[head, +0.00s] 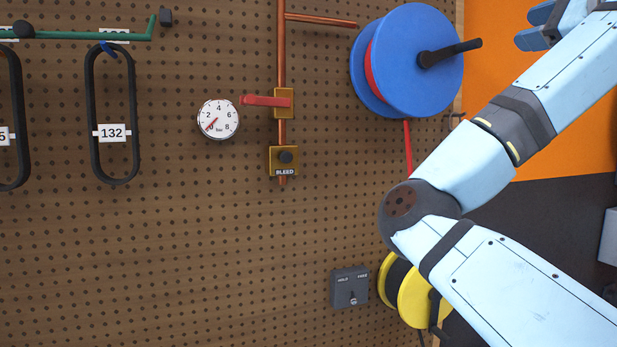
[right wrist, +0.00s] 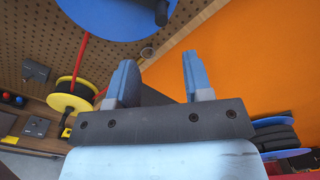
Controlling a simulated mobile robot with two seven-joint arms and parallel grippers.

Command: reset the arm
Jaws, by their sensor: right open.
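My right arm comes in from the right of the head view, pale blue with dark joints, and is bent sharply at its elbow. My right gripper (head: 530,27) is at the top right, in front of the orange wall and right of the blue reel (head: 405,62). In the right wrist view its two blue fingers (right wrist: 157,62) stand apart with nothing between them. The elbow covers part of the board's right edge. My left arm and gripper are not in view.
The brown pegboard (head: 200,250) carries a pressure gauge (head: 218,119), a copper pipe with a red-handled valve (head: 265,101), a grey switch box (head: 350,288) and black belts (head: 112,165). A yellow reel (head: 412,297) is close below my elbow. The board's lower middle is bare.

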